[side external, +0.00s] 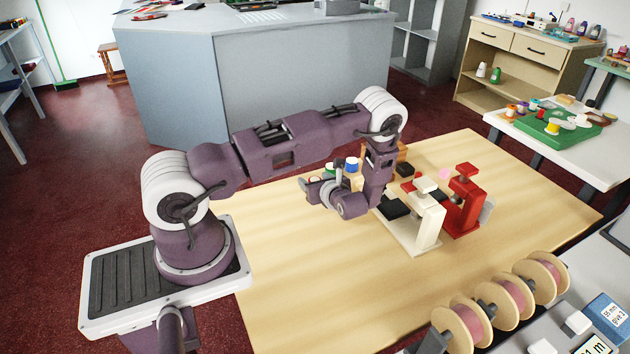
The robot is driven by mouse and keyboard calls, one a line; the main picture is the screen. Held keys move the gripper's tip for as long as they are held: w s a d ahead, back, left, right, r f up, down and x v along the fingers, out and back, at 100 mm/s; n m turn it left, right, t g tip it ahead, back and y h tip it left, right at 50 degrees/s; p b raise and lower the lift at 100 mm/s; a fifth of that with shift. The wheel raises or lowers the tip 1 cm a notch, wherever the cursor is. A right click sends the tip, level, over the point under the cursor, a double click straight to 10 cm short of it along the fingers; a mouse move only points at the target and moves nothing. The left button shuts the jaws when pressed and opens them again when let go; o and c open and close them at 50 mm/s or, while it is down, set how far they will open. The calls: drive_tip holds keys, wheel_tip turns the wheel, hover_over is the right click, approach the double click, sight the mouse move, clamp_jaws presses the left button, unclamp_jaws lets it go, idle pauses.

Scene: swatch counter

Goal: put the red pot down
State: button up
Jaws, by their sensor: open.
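My gripper (322,190) is low over the wooden table, at the end of my bent arm, and its jaws are open. Its fingers are small here and partly covered by my wrist. Whether my gripper touches any pot cannot be told.
A cream press (427,220) and a red press (465,200) stand right of my wrist. An orange-brown block (402,152) is behind. Spools (508,294) line the front right. The wooden table (310,290) is clear at the front and far right.

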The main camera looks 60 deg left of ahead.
drive_tip(key=shift+r, duration=0.15)
drive_tip(key=v, duration=1.2)
drive_tip(key=s+d+r+n+g+h, duration=0.1)
drive_tip(key=s+d+r+n+h, duration=0.25)
drive_tip(key=r+n, duration=0.4)
drive_tip(key=s+d+r+n+g+h, duration=0.1)
drive_tip(key=s+d+r+n+h, duration=0.3)
drive_tip(key=r, duration=0.7)
drive_tip(key=s+d+r+n+t+h, duration=0.6)
drive_tip(key=s+d+r, duration=0.4)
drive_tip(key=d, duration=0.3)
drive_tip(key=shift+s+d+n+t, duration=0.2)
drive_tip(key=shift+s+n+t, duration=0.1)
drive_tip(key=shift+s+n, duration=0.35)
